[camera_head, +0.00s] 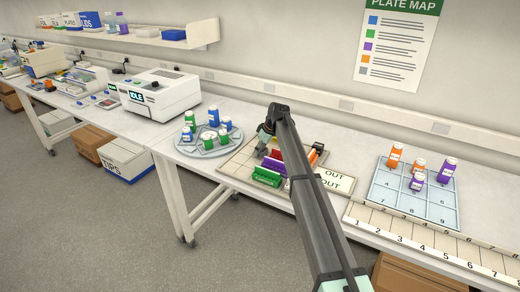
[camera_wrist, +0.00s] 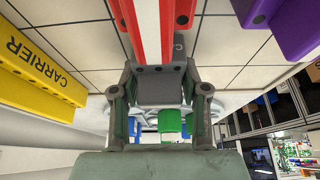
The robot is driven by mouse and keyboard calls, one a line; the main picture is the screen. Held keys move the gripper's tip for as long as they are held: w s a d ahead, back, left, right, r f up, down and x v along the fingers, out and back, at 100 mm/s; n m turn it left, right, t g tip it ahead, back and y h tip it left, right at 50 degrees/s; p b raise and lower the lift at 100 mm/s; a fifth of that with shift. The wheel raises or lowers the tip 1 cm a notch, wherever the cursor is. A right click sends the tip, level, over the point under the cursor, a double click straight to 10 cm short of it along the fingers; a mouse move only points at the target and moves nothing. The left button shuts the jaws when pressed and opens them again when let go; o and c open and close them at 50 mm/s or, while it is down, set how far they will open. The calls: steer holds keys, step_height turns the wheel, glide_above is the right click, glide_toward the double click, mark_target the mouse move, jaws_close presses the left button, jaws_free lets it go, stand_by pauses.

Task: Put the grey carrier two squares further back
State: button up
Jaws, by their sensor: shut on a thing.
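In the wrist view my gripper (camera_wrist: 160,92) is shut on the end of the grey carrier (camera_wrist: 161,76), a dark grey block with part of a letter on its side. A red carrier with a white stripe (camera_wrist: 167,30) shows close to it. In the head view my arm hides the grey carrier and my fingertips. The beige squared board (camera_head: 232,168) shows around the arm, with red (camera_head: 274,153), purple (camera_head: 274,164) and green (camera_head: 267,177) pieces on it. I cannot tell whether the grey carrier touches the board.
In the wrist view a yellow carrier (camera_wrist: 35,65) is at left and a purple one (camera_wrist: 297,28) at right. A round rack with bottles (camera_head: 207,146) stands left of the board. An OUT plate (camera_head: 338,181) and a blue numbered tray (camera_head: 430,205) are to the right.

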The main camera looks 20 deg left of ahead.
steer(key=shift+f, duration=0.2)
steer(key=o, duration=1.1)
steer(key=shift+o, duration=0.2)
steer(key=shift+r, duration=0.1)
steer(key=b+v, duration=0.2)
steer(key=v, duration=1)
steer(key=shift+r+b, duration=0.2)
steer(key=shift+b, duration=0.1)
